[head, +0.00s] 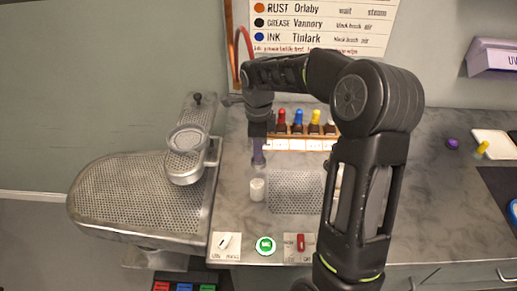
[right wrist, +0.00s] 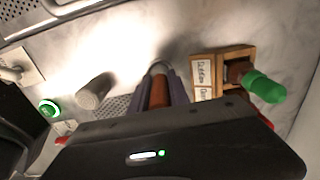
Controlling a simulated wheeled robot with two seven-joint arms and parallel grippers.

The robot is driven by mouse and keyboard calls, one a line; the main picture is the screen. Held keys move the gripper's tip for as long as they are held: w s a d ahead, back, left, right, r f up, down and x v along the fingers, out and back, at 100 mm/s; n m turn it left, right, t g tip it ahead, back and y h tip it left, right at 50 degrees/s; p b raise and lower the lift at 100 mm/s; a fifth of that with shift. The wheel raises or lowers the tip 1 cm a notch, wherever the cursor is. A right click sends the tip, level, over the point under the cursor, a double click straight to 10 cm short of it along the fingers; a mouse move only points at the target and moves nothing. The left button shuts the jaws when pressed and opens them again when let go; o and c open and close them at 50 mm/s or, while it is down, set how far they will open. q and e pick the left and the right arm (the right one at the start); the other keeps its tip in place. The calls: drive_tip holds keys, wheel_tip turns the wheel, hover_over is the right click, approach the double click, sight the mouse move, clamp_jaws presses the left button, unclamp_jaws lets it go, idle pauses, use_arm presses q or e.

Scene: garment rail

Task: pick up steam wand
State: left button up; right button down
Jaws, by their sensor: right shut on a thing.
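My right gripper (head: 258,160) points down over the counter, to the left of the bottle rack. In the right wrist view its purple fingers (right wrist: 160,92) are shut on a brown-orange cylinder, which looks like the steam wand's handle (right wrist: 159,90). A grey curved end shows just beyond the fingertips. In the head view the wand is mostly hidden by my gripper and arm. A reddish hose (head: 244,47) loops down the wall behind my arm. My left gripper is in neither view.
A wooden rack (head: 298,145) of coloured bottles stands close right of the gripper. A white cylinder (head: 257,189) and perforated plate (head: 296,192) lie nearer. A metal pressing board (head: 135,198) fills the left. A green button (head: 265,245) sits at the front edge.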

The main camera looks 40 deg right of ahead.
drive_tip(key=shift+r, duration=0.15)
wheel_tip(320, 180, up, 9)
drive_tip(key=shift+f+b, duration=0.1)
drive_tip(key=shift+b, duration=0.35)
drive_tip(key=shift+r, duration=0.5)
drive_tip(key=shift+d, duration=0.15)
